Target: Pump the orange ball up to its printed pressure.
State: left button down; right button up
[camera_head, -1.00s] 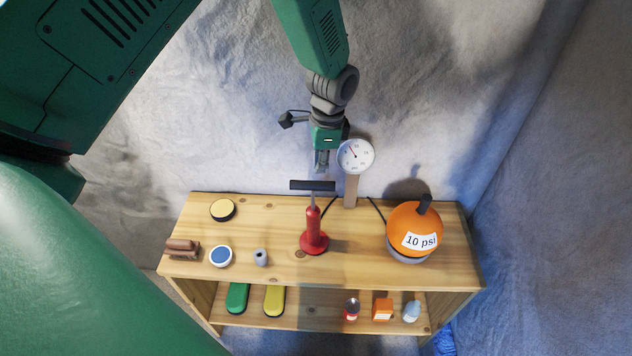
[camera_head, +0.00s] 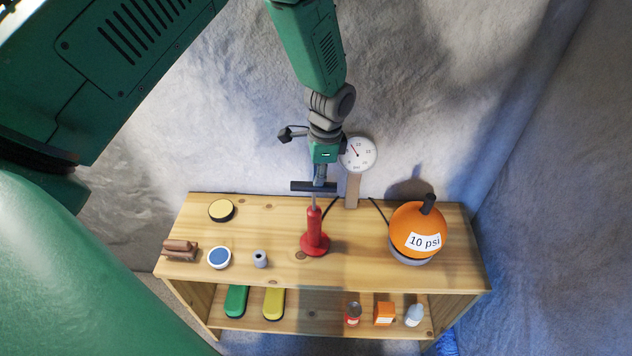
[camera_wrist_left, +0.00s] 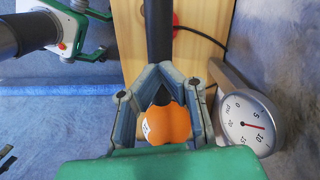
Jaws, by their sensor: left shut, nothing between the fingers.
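The red pump (camera_head: 314,235) stands upright on the bench top with its black T-handle (camera_head: 300,186) raised on a short rod. My left gripper (camera_head: 319,183) is shut and empty, pointing down at the handle's middle; I cannot tell whether it touches. In the left wrist view its fingers (camera_wrist_left: 160,78) meet at the black handle (camera_wrist_left: 159,30). The orange ball (camera_head: 413,222), labelled "10 psi", rests in a grey ring at right; it also shows orange between the fingers (camera_wrist_left: 167,125). The gauge (camera_head: 358,154) stands behind the pump; its needle seems between 5 and 10 in the wrist view (camera_wrist_left: 248,122). My right gripper is not in view.
The lower shelf (camera_head: 315,306) holds several small items. Black hoses run behind the pump and near the ball.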

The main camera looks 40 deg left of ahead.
aim_at(330, 183)
pick_arm(q)
jog(key=f, duration=0.2)
jog(key=f+b, duration=0.1)
jog(key=f, duration=0.1)
jog(key=shift+a, duration=0.4)
jog(key=shift+w+d+r, duration=0.25)
jog(key=shift+d+r, duration=0.05)
jog(key=shift+d, duration=0.2)
jog(key=shift+w+d+r, duration=0.2)
jog(key=shift+w+d, duration=0.2)
jog(key=shift+d, duration=0.05)
jog(key=shift+w+d+r, duration=0.15)
jog(key=shift+w+d, duration=0.25)
jog(key=shift+d, duration=0.05)
notch_tip(330, 183, up, 12)
jog(key=w+d, duration=0.1)
jog(key=shift+f, duration=0.1)
